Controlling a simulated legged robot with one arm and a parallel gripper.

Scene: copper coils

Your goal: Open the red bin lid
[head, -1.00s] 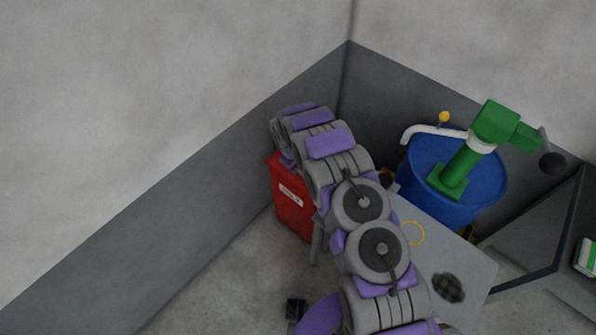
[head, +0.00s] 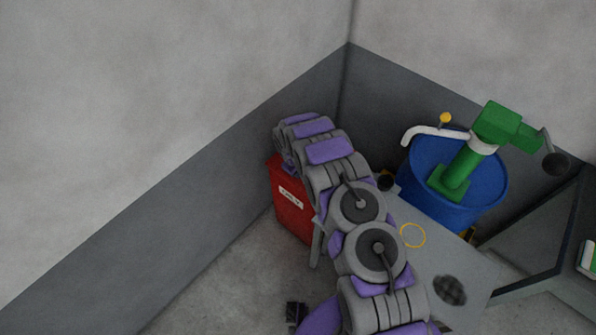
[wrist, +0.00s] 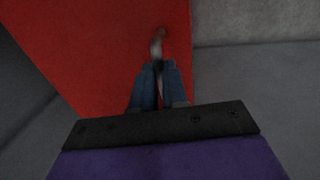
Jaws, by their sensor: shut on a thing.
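The red bin (head: 291,205) stands in the corner by the left wall, with a white label on its front. My arm covers much of its top in the head view. In the wrist view the red lid (wrist: 95,45) fills the upper left, with a grey handle (wrist: 157,46) standing out from it. My gripper (wrist: 158,68) is shut on the handle, its two blue-grey fingers close together around the handle's lower end. In the head view my gripper is hidden behind my arm. I cannot tell whether the lid is raised at all.
A grey table (head: 470,262) lies right of my arm, with a yellow ring (head: 412,236) on it. Behind it stands a blue drum (head: 480,200) with a green pump (head: 460,165). Walls close in behind and left of the bin.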

